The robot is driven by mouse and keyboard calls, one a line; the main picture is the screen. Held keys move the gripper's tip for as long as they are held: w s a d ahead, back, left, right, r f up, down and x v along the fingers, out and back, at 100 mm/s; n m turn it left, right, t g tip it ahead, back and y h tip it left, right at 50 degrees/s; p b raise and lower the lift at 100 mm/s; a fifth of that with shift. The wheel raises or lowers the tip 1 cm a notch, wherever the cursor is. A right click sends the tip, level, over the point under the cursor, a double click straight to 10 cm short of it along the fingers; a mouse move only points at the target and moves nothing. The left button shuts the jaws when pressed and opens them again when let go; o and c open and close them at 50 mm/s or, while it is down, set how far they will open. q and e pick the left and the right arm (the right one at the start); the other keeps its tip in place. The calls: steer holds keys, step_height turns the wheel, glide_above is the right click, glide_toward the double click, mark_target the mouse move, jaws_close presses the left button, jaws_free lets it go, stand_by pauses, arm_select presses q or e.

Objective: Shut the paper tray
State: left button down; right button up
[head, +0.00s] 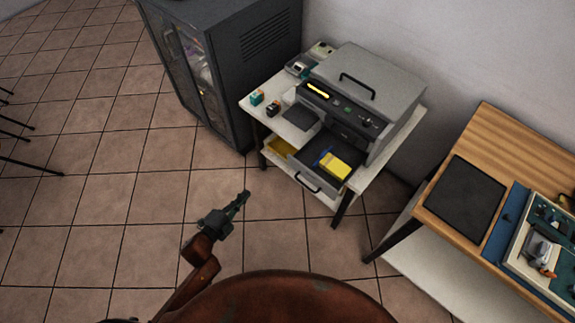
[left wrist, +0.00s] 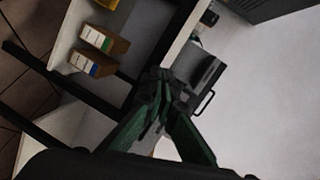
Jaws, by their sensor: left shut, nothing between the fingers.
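The grey printer (head: 385,85) stands on a white table against the wall. Its dark paper tray (head: 311,170) is pulled out at the front, with a black handle (head: 307,184) on its front face. A yellow pack (head: 334,165) and something blue lie in the tray. My left gripper (head: 245,194) is shut and empty, in front of the table, to the left of the tray and apart from it in the head view. In the left wrist view its green fingers (left wrist: 160,76) meet, and a dark grey part with a handle (left wrist: 206,103) shows beyond them. My right gripper is not in view.
A dark cabinet (head: 225,60) stands left of the table. Small boxes (head: 257,97) sit on the tabletop. A yellow item (head: 280,148) lies on the lower shelf. A wooden table (head: 500,155) with a black mat stands at right.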

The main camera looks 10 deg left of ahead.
arm_select(q)
steer(key=d+r+m+h+b, duration=0.3)
steer(key=d+r+m+h, duration=0.15)
steer(key=d+r, duration=0.25)
steer(key=b, duration=0.3)
glide_toward(292, 160)
steer(key=d, duration=0.1)
steer(key=shift+t+y, duration=0.3)
steer(key=shift+y, duration=0.05)
steer(key=b+x, duration=0.1)
steer(key=x, duration=0.4)
steer(key=shift+w+d, duration=0.1)
steer(key=shift+w, duration=0.05)
steer(key=shift+w+d+b, duration=0.25)
steer(key=shift+w+b, duration=0.05)
steer(key=shift+w, duration=0.05)
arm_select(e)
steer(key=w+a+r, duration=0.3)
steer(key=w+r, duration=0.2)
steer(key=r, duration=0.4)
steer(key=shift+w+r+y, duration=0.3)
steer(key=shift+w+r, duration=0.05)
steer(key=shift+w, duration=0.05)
arm_select(q)
steer(key=shift+w+r, duration=0.1)
